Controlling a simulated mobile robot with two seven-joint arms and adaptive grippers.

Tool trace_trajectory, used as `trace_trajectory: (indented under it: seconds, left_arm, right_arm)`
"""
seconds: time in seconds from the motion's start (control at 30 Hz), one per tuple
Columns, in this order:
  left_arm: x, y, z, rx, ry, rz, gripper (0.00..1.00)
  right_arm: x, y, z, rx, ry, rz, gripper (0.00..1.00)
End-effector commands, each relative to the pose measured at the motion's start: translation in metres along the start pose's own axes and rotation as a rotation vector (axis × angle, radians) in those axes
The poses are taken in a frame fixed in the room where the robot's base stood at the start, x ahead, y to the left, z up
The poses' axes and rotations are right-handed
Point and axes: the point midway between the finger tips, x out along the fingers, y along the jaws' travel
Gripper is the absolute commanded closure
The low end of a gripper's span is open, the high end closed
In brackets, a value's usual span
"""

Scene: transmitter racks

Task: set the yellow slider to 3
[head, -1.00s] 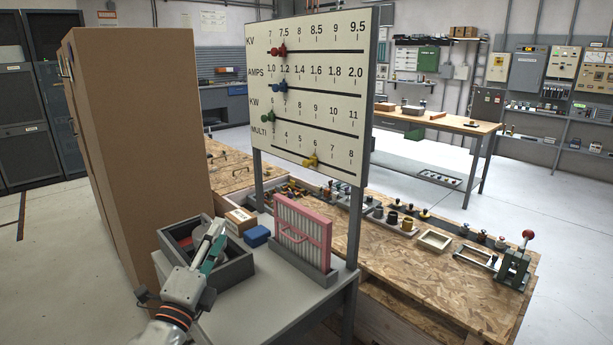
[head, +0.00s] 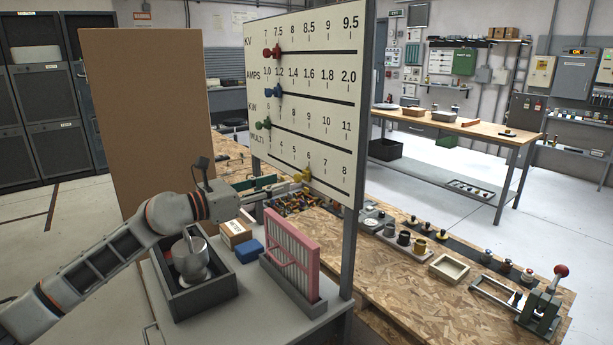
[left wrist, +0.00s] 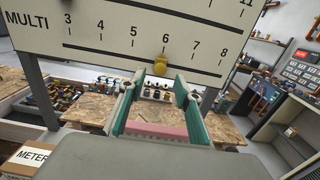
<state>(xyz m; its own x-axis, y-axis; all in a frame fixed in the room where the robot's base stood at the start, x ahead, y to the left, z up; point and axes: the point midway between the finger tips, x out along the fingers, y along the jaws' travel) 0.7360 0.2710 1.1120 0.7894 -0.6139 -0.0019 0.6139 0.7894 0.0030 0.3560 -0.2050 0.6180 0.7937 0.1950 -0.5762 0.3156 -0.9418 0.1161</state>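The white scale board (head: 335,60) has several rows of sliders. The yellow slider (head: 302,176) is on the lowest row, MULTI, just left of the 6 mark. It also shows in the left wrist view (left wrist: 160,66), above and beyond the fingertips. The 3 mark (left wrist: 67,19) is at the left end of that row. My left gripper (head: 271,187) is left of the yellow slider in the head view, pointing toward it. In the left wrist view its green fingers (left wrist: 160,82) are apart with nothing between them. My right gripper is not in view.
Below the board, a pink-framed rack (head: 290,252), a blue box (head: 249,250) and a dark open bin (head: 212,292) stand on a grey table. A wooden bench (head: 410,285) with small parts lies behind.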

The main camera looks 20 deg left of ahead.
Motion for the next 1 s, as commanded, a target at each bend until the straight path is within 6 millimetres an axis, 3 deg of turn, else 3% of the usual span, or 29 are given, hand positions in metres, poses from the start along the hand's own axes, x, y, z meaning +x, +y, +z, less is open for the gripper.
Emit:
trace_trajectory:
  seconds: [0.5, 0.87, 0.9, 1.0]
  left_arm:
    - [0.068, -0.001, 0.000, -0.003, -0.001, -0.001, 0.67]
    - [0.075, -0.001, 0.000, -0.003, -0.001, -0.001, 0.67]
    - [0.075, -0.001, 0.000, -0.003, -0.001, -0.001, 0.69]
    - [0.075, -0.001, 0.000, -0.003, -0.001, -0.001, 0.95]
  right_arm:
    - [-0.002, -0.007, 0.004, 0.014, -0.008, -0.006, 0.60]
    - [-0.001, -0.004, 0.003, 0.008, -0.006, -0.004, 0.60]
    - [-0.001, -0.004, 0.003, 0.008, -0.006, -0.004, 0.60]
    - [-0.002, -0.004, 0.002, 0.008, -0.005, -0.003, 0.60]
